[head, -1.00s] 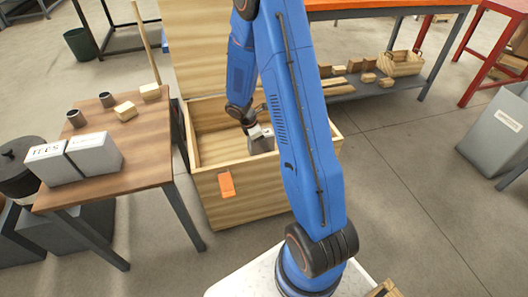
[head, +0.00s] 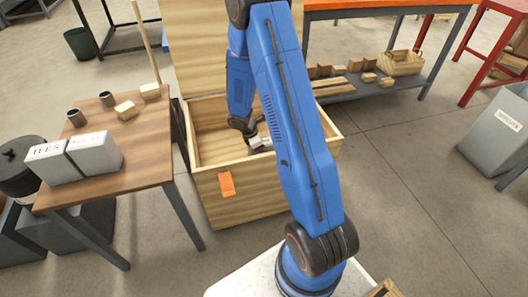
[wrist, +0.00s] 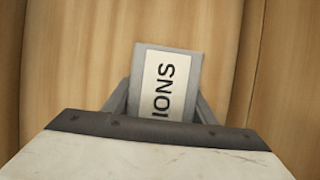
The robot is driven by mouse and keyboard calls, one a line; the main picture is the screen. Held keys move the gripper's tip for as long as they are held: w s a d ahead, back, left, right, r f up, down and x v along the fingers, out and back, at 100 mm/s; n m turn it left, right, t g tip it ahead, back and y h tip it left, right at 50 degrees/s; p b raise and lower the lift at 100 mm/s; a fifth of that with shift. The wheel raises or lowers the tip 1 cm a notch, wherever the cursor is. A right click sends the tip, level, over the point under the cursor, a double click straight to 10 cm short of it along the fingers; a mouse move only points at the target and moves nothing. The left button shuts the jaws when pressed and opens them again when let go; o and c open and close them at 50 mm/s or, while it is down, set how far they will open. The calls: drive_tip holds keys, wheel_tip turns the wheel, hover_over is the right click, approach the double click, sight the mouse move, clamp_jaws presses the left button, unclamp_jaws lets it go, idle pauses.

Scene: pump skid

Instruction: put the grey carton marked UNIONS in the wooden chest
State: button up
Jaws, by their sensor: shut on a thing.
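The grey carton marked UNIONS shows in the wrist view (wrist: 195,62), with the end of its label, "IONS", readable. My gripper (wrist: 162,108) is shut on it, one finger on each side. In the head view my gripper (head: 255,140) is inside the opening of the wooden chest (head: 262,190), below rim level. The carton is mostly hidden there by the gripper and my arm. The chest's lid (head: 205,50) stands open at the back. Wooden walls or floor surround the carton in the wrist view; I cannot tell whether it touches them.
A wooden table (head: 125,165) at the left holds two pale cartons (head: 72,158), two dark cups and two small wooden blocks. A workbench (head: 385,8) with a loaded lower shelf stands behind the chest. A grey bin (head: 495,135) is at the far right. The floor between is clear.

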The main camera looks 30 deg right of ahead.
drive_tip(key=o, duration=1.4)
drive_tip(key=shift+c, duration=0.2)
drive_tip(key=v, duration=1.2)
drive_tip(key=shift+a+r, duration=0.1)
drive_tip(key=shift+r, duration=0.15)
drive_tip(key=s+a+r+m+t+y, duration=0.1)
drive_tip(key=s+a+r+m, duration=0.25)
drive_tip(key=s+r, duration=0.45)
drive_tip(key=s+a+r+m+t+y, duration=0.15)
drive_tip(key=s+r+m, duration=0.25)
drive_tip(key=r, duration=0.9)
drive_tip(key=s+a+r+m+t+y, duration=0.1)
drive_tip(key=s+a+r+m, duration=0.2)
drive_tip(key=s, duration=0.6)
drive_tip(key=s+a+r+m+t, duration=0.2)
drive_tip(key=s+a+r+m, duration=0.2)
drive_tip(key=s, duration=0.5)
drive_tip(key=shift+s+a+r+y, duration=0.15)
drive_tip(key=shift+s+r+y, duration=0.15)
drive_tip(key=shift+r, duration=0.2)
drive_tip(key=shift+t, duration=0.25)
